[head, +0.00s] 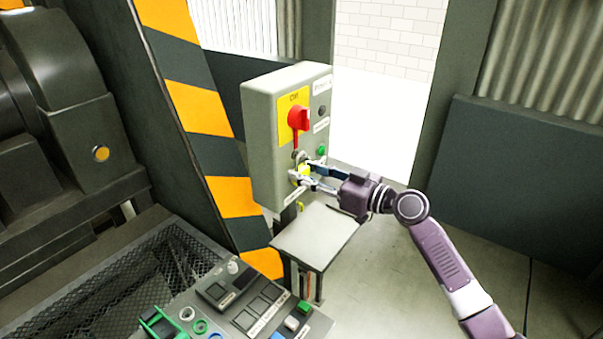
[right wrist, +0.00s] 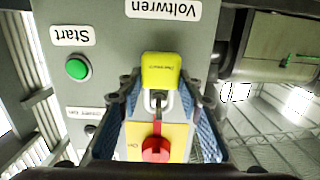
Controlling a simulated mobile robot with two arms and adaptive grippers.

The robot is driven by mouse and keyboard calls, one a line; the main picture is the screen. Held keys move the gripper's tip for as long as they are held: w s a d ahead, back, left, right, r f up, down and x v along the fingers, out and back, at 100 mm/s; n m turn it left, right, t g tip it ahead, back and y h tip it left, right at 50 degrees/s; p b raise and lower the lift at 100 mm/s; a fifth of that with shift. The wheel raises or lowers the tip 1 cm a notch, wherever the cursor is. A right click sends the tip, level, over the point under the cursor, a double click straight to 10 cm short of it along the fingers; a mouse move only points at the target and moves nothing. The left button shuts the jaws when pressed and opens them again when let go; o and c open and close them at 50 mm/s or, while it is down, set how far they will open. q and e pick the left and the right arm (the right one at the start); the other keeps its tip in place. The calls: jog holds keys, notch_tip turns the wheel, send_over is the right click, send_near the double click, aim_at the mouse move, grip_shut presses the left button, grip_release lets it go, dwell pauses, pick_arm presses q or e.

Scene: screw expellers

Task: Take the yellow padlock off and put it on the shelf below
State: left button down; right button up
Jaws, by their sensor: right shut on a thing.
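The yellow padlock (head: 304,171) is at the lower front of the grey switch box (head: 262,150), below the red rotary switch (head: 298,117). In the right wrist view the padlock (right wrist: 161,71) shows its yellow body and a metal shackle at the hasp near the red switch (right wrist: 156,149). My right gripper (head: 306,174) is shut on the padlock, with a finger on each side of it. Whether the shackle is still through the hasp is hard to tell. The shelf (head: 314,238) is a bare light plate below the box. My left gripper is not in view.
A green start button (right wrist: 78,69) sits on the box beside the padlock. A control panel (head: 240,305) with buttons and colored rings stands at the front left of the shelf. A striped post (head: 200,105) rises left of the box. The floor to the right is open.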

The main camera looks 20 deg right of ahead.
jog(key=shift+r, duration=0.15)
jog(key=b+v, duration=0.9)
jog(key=v, duration=0.9)
jog(key=shift+r, duration=0.25)
jog(key=shift+b, duration=0.3)
jog(key=shift+s+d, duration=0.1)
jog(key=shift+s, duration=0.05)
jog(key=b+v, duration=0.4)
jog(key=v, duration=0.3)
jog(key=shift+f, duration=0.15)
dwell(1.1)
